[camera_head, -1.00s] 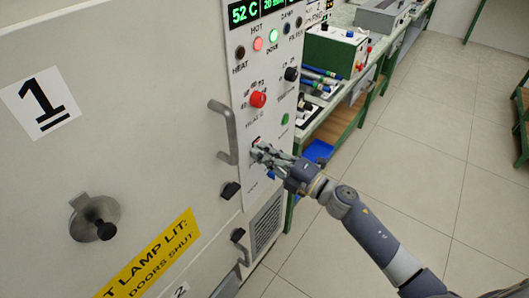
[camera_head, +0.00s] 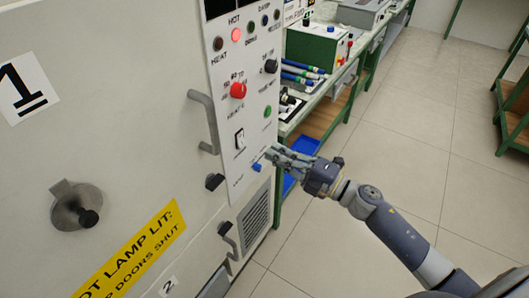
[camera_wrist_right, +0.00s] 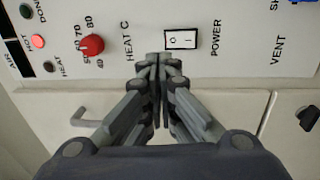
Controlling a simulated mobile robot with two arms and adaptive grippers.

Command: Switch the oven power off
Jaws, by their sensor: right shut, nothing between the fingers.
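The oven's power switch (camera_head: 240,138) is a white rocker in a black frame on the front panel (camera_head: 222,105). The right wrist view shows the same switch (camera_wrist_right: 181,39) with its O and I marks and the word POWER beside it. My right gripper (camera_head: 270,156) is shut and empty, to the right of and below the switch in the head view, apart from it. In the right wrist view its closed fingertips (camera_wrist_right: 161,60) lie just beside the switch. The panel's display (camera_head: 216,8) is dark and the red HOT lamp (camera_head: 236,35) is lit. My left gripper is not in view.
A red heat knob (camera_head: 238,90), a black knob (camera_head: 270,66) and a green button (camera_head: 267,111) are on the panel. A door handle (camera_head: 205,120) sticks out to its left.

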